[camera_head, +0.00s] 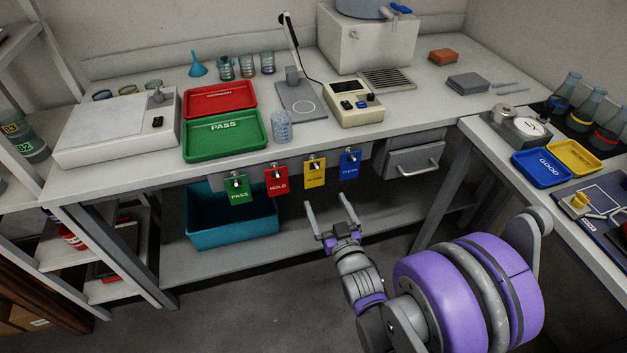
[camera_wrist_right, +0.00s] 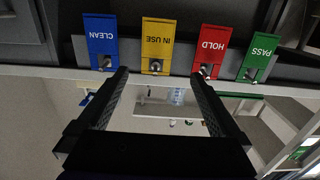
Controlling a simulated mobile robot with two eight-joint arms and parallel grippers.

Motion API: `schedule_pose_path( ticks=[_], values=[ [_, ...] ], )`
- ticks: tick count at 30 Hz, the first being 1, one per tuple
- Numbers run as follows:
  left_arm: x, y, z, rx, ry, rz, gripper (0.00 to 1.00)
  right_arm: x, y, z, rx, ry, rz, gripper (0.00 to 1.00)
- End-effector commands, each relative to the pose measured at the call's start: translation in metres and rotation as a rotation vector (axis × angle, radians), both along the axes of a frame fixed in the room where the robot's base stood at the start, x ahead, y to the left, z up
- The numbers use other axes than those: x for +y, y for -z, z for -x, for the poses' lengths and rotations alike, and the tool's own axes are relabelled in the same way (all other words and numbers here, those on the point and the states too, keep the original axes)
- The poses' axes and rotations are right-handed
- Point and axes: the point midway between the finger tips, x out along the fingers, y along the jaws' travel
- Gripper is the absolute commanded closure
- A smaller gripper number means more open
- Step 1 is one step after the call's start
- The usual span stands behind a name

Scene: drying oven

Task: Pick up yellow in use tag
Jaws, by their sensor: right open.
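The yellow in use tag (camera_head: 315,173) hangs on a hook at the bench's front edge, between the red HOLD tag (camera_head: 277,181) and the blue CLEAN tag (camera_head: 349,165). In the right wrist view the yellow tag (camera_wrist_right: 157,46) appears upside down, straight ahead between the fingers' lines. My right gripper (camera_head: 330,217) is open and empty, below and in front of the yellow tag, apart from it. Its two fingers (camera_wrist_right: 168,95) also show in the wrist view. My left gripper is not in view.
A green PASS tag (camera_head: 237,189) hangs left of the HOLD tag. A teal bin (camera_head: 215,240) stands on the shelf below. A drawer (camera_head: 412,161) with a handle is right of the tags. A green tray (camera_head: 225,150) and a glass beaker (camera_head: 282,133) stand near the bench's front edge.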

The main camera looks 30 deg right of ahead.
Motion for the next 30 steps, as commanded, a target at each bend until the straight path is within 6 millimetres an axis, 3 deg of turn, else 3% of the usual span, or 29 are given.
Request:
schedule_pose_path(
  ticks=[12, 17, 24, 30],
  values=[
    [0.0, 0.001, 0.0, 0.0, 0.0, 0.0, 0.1, -0.015, 0.0, -0.049, -0.032, 0.004, 0.008, 0.0],
    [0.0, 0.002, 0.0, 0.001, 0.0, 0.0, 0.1, -0.018, 0.0, -0.06, -0.031, 0.004, 0.007, 0.0],
    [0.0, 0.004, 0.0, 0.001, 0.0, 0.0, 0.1, -0.029, 0.001, -0.093, -0.031, 0.005, 0.008, 0.0],
    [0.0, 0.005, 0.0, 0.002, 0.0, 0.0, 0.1, -0.032, 0.0, -0.104, -0.031, 0.004, 0.007, 0.0]
  ],
)
